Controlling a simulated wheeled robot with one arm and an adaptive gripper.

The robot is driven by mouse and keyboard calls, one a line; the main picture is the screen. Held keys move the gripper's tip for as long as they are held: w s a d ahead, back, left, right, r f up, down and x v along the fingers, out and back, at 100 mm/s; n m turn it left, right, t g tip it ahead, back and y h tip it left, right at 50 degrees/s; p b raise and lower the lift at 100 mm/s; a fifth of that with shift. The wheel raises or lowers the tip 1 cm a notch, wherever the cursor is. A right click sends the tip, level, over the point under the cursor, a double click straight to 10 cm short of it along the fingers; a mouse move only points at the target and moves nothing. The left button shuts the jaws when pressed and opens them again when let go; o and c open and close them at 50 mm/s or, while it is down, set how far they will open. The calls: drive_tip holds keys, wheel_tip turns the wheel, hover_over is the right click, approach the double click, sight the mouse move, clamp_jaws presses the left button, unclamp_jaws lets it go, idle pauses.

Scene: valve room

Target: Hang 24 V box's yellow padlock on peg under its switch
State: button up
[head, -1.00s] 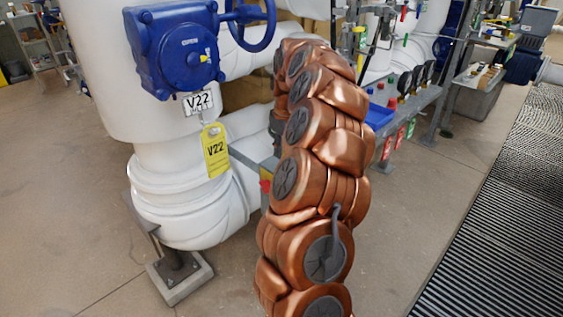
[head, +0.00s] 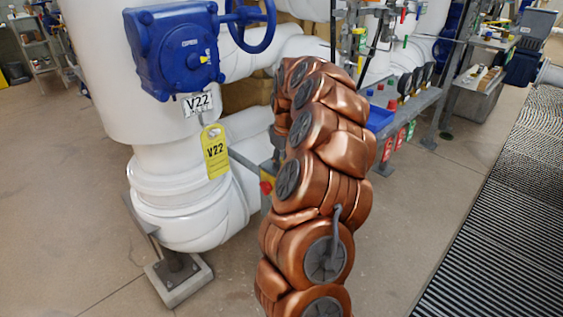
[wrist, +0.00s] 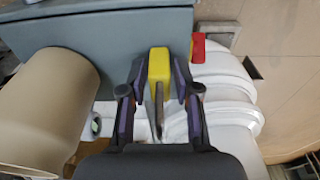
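In the wrist view the yellow padlock (wrist: 159,65) shows its narrow edge, with its grey shackle (wrist: 159,112) toward the camera. My gripper (wrist: 160,75) has one finger on each side of the padlock, with a narrow gap visible on both sides; it looks open around it. Behind is a grey box (wrist: 110,38), with a red part (wrist: 198,47) just right of the padlock. In the head view, a grey box (head: 258,158) with a red and yellow switch (head: 265,187) shows partly behind my arm. My arm hides the padlock there. I cannot make out the peg or box label.
A tan cylinder (wrist: 45,105) is left of my gripper. A gauge rack (head: 425,100) stands behind right. Floor is open at left.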

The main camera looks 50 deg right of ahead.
drive_tip(key=shift+o, duration=0.6)
drive_tip(key=r, duration=0.5)
drive_tip(key=r+p, duration=0.1)
drive_tip(key=r, duration=0.1)
drive_tip(key=shift+s+a+r, duration=0.1)
drive_tip(key=shift+s+r, duration=0.3)
